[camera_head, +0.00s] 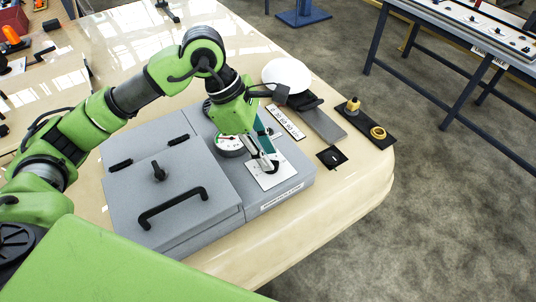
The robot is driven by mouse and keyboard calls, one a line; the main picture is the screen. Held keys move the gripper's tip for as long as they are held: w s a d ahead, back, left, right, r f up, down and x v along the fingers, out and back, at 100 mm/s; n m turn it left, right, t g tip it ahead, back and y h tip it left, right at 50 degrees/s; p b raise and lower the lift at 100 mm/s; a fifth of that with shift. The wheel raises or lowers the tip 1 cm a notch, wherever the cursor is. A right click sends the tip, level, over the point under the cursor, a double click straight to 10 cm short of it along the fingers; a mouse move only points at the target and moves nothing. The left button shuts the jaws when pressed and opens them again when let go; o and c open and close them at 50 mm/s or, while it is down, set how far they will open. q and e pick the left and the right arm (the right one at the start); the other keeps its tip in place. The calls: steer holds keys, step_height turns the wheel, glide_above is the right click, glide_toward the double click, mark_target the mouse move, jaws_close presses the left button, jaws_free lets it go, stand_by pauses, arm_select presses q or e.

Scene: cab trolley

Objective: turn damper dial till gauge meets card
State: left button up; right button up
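A grey box unit (228,183) stands on the pale table. Its round gauge (229,146) has a white face with green and red marks, partly covered by my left arm; the needle reading is too small to tell. A white plate (284,176) lies on the unit's right part. My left gripper (268,166) points down over this plate, fingertips at or just above it. The dial is hidden behind the fingers, and I cannot tell whether they grip it. A white card with printed numbers (286,122) lies beyond the unit. My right gripper is not in view.
The unit's lid has a black knob (158,171) and a black bar handle (172,207). A white disc (287,75), a black square (332,157) and a black tray (366,127) with brass parts stand behind and right. The table's front right edge is clear.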

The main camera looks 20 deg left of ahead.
arm_select(q)
steer(key=v, duration=1)
steer(key=shift+r, duration=0.2)
